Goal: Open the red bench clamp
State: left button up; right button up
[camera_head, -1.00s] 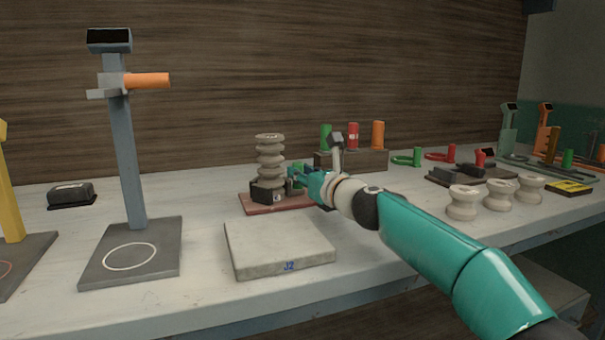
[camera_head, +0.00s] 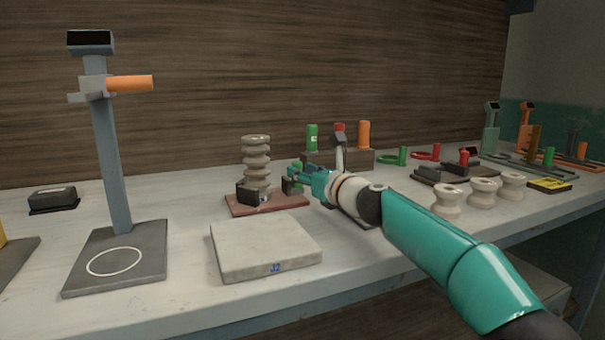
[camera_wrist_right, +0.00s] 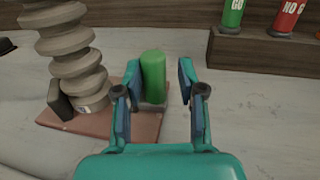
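A brick-red base plate (camera_head: 275,204), the only red clamp-like base near my gripper, lies on the bench with a dark jaw block (camera_head: 248,195) and a ribbed cream insulator (camera_head: 256,160). In the right wrist view the insulator (camera_wrist_right: 70,50) stands at the left of the plate (camera_wrist_right: 125,128), against the dark block (camera_wrist_right: 60,100). A green upright handle (camera_wrist_right: 153,76) stands at the plate's right. My right gripper (camera_wrist_right: 160,90) is open around this handle, nearer its left finger, with a gap at the right finger. My left gripper is not in view.
A grey slab marked J2 (camera_head: 265,250) lies in front of the plate. A grey stand (camera_head: 107,150) is at left. A dark block (camera_head: 358,160) with coloured cylinders stands behind the gripper. Several cream spools (camera_head: 482,191) are at right.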

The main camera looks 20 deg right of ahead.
jog(key=shift+s, duration=0.15)
jog(key=v, duration=1.1)
jog(key=shift+s+d, duration=0.1)
jog(key=shift+s, duration=0.05)
jog(key=shift+s+f, duration=0.1)
jog(key=shift+s, duration=0.1)
